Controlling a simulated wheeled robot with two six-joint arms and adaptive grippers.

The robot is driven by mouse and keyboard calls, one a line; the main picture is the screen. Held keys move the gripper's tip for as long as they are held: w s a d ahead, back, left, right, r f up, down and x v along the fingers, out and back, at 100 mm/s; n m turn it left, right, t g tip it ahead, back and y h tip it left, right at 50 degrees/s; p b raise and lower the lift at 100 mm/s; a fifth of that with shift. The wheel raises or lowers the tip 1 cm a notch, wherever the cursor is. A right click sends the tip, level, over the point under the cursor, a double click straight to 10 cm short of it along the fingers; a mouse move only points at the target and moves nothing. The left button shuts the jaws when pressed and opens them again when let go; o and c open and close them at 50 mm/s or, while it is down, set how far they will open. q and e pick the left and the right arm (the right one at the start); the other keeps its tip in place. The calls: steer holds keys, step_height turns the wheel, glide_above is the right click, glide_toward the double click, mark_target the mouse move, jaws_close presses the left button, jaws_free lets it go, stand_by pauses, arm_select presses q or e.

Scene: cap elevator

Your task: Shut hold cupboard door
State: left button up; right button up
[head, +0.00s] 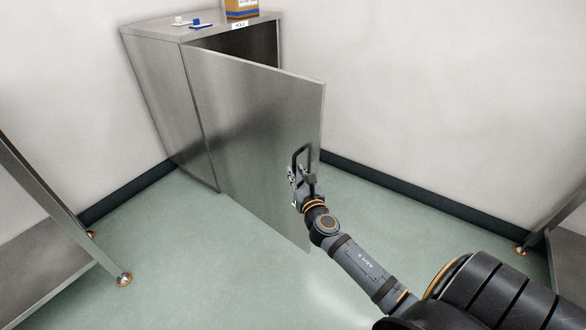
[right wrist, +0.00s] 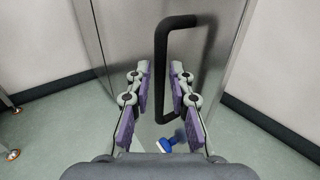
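The hold cupboard (head: 160,80) is a grey metal cabinet with a small label on its top front edge. Its door (head: 250,120) stands open, swung out toward me, with a dark interior showing behind its top. A black bar handle (head: 301,160) is on the door near its free edge; it also shows in the right wrist view (right wrist: 161,70). My right gripper (head: 300,183) is at the handle's lower part. In the right wrist view its two fingers (right wrist: 160,82) are apart, with the handle's upright bar between them and visible gaps beside it. My left gripper is out of view.
On the cupboard top are an orange and blue box (head: 241,8) and small white and blue items (head: 201,24). A metal rack (head: 50,245) stands at left, another (head: 570,250) at right.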

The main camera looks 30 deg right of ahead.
mark_target(295, 169)
steer(key=shift+x, duration=1.5)
jaws_close()
